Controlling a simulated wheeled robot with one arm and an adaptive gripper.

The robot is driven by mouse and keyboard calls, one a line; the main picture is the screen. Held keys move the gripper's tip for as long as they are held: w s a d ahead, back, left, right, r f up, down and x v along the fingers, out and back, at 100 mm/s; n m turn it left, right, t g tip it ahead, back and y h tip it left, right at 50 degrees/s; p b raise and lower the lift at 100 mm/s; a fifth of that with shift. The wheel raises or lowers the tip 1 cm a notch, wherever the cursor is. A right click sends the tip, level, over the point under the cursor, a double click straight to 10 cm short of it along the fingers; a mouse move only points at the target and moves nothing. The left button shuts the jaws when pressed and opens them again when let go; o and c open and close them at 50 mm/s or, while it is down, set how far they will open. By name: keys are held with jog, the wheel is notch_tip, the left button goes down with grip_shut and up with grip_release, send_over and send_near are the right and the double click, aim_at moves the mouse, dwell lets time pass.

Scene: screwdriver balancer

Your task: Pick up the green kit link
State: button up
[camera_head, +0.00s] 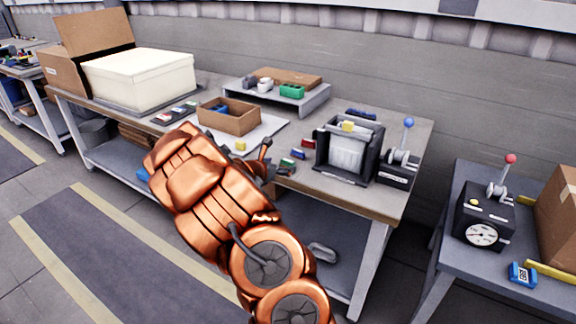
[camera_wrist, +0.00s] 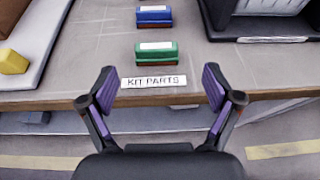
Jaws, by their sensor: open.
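The green kit link (camera_wrist: 157,52) is a small green block with a pale top strip and a brown lower part. It lies near the table's front edge, just behind a "KIT PARTS" label (camera_wrist: 153,81). In the head view the green link (camera_head: 286,163) shows small, right of my arm. My gripper (camera_wrist: 159,84) is open and empty, its two purple-padded fingers spread. The link is beyond the fingertips, roughly centred between them and not touched. In the head view my arm hides most of the gripper.
A blue block (camera_wrist: 154,15) lies just behind the green one. A dark fixture (camera_head: 348,150) stands to the right on the workbench (camera_head: 350,200). A yellow block (camera_wrist: 13,61) sits on a pale mat at left. Another green item (camera_head: 291,91) is on the raised shelf.

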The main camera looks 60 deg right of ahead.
aim_at(287, 163)
jog(key=shift+w+p+x, duration=0.15)
jog(key=shift+x, duration=1.15)
jog(key=shift+w+p+x, duration=0.1)
jog(key=shift+p+x, duration=0.05)
jog(key=shift+x, duration=1.2)
jog(key=shift+a, duration=0.1)
jog(key=c, duration=1)
